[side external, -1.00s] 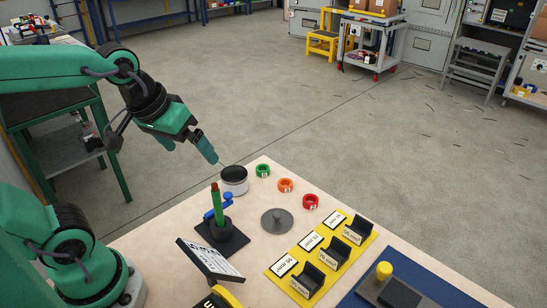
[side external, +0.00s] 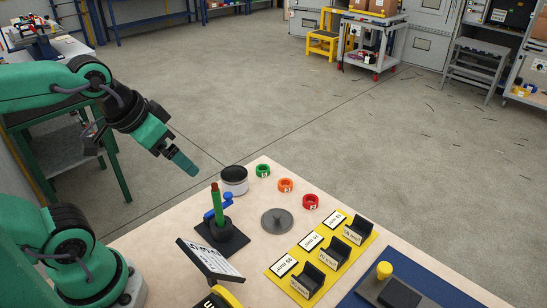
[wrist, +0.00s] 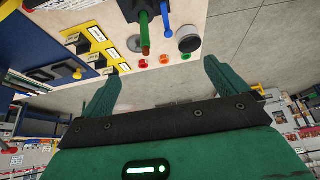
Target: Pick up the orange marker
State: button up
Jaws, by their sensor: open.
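The orange marker (side external: 285,185) is a small ring with a label, lying on the light tabletop between a green ring (side external: 263,170) and a red ring (side external: 310,201). It also shows in the wrist view (wrist: 164,59), between the fingers in the picture. My gripper (side external: 187,166) hangs in the air beyond the table's left edge, left of the marker and apart from it. In the wrist view my gripper (wrist: 162,70) has its two green fingers spread wide with nothing between them.
A black-topped white cylinder (side external: 234,184) stands between my gripper and the rings. A green upright rod (side external: 217,205) with a blue handle rises nearby. A grey disc (side external: 277,221), a yellow strip (side external: 300,290) with black cradles and a blue mat (side external: 430,303) occupy the table.

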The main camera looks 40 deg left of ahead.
jog(key=shift+c, duration=0.5)
jog(key=c, duration=1.6)
jog(key=shift+w, duration=0.1)
